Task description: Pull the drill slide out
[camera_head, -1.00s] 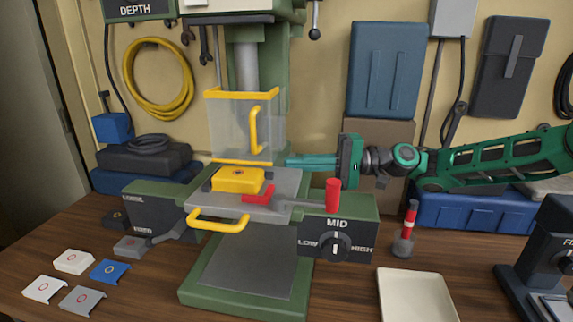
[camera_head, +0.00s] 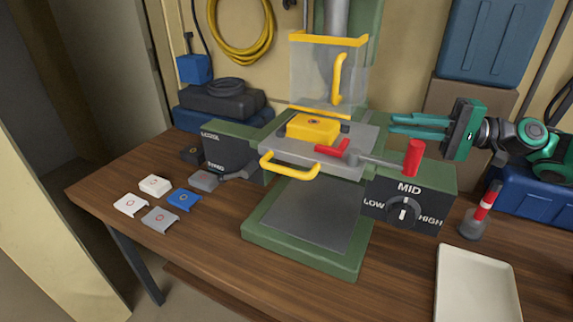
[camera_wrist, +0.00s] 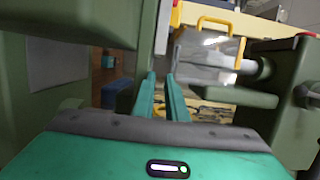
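The drill slide is a grey plate (camera_head: 345,165) on the green drill press, with a yellow bar handle (camera_head: 288,168) across its front edge. A yellow box (camera_head: 313,128) sits on the plate. A red-ended clamp (camera_head: 331,148) lies against the front of the box, and its arm runs right to an upright red grip (camera_head: 413,158). My gripper (camera_head: 392,125) is right of the press, pointing left, apart from the slide and its handle. Its two fingers show a gap with nothing between them, also in the wrist view (camera_wrist: 163,78).
A clear guard with yellow edges (camera_head: 322,75) hangs above the slide. A MID dial (camera_head: 402,212) is on the right front block. Several small covers (camera_head: 184,199) lie at left.

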